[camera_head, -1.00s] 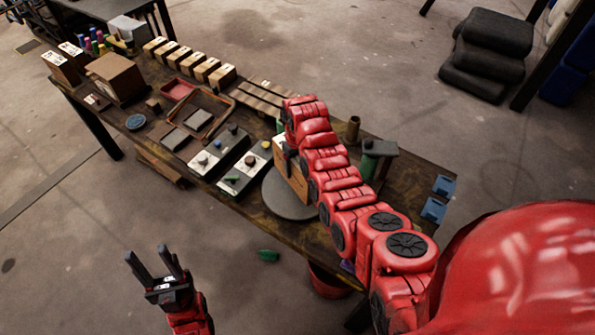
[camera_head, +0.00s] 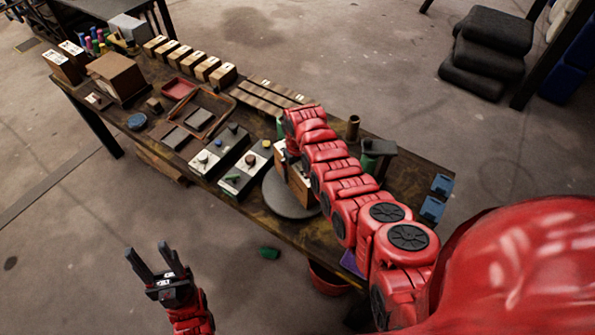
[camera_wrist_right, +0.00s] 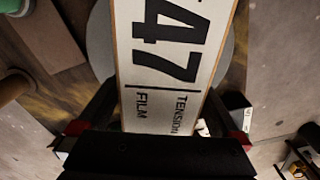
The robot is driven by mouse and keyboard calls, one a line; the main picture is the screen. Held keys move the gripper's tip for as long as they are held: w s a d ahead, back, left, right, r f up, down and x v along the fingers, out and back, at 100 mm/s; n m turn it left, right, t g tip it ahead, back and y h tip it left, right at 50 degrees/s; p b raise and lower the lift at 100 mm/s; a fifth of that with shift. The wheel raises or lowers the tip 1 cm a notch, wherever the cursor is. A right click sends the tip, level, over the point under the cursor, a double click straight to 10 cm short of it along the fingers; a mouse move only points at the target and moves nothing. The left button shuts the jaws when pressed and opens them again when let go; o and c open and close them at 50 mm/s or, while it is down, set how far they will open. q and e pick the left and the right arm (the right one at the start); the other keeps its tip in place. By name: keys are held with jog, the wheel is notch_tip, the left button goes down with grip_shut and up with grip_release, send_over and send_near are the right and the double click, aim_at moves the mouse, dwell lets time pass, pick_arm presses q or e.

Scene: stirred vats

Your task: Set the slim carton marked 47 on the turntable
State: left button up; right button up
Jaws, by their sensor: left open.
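The slim carton marked 47 (camera_wrist_right: 165,60) shows its white "TENSION FILM" label close up in the right wrist view. In the head view the carton (camera_head: 299,188) is partly hidden behind my right arm. My right gripper (camera_wrist_right: 160,105) has a finger at each side of the carton and appears shut on it. The round grey turntable (camera_head: 283,205) lies directly beneath; its rim (camera_wrist_right: 101,40) shows behind the carton in the wrist view. I cannot tell whether the carton touches it. My left gripper (camera_head: 147,251) is open and empty, off the table's front side.
Control boxes (camera_head: 242,172) with knobs stand just left of the turntable. A tray (camera_head: 205,113) and a row of small cartons (camera_head: 208,68) are farther back. A dark green item (camera_head: 269,253) lies on the floor, and a red bin (camera_head: 328,280) stands below the table edge.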

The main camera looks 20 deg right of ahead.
jog(key=shift+r, duration=0.2)
jog(key=shift+w, duration=0.1)
notch_tip(320, 180, up, 8)
jog(key=shift+f+b, duration=0.25)
jog(key=shift+b, duration=1)
notch_tip(320, 180, up, 4)
jog(key=shift+f+p, duration=0.2)
jog(key=shift+p, duration=0.85)
jog(key=shift+r+p, duration=0.3)
jog(key=shift+r, duration=0.15)
jog(key=shift+f, duration=0.1)
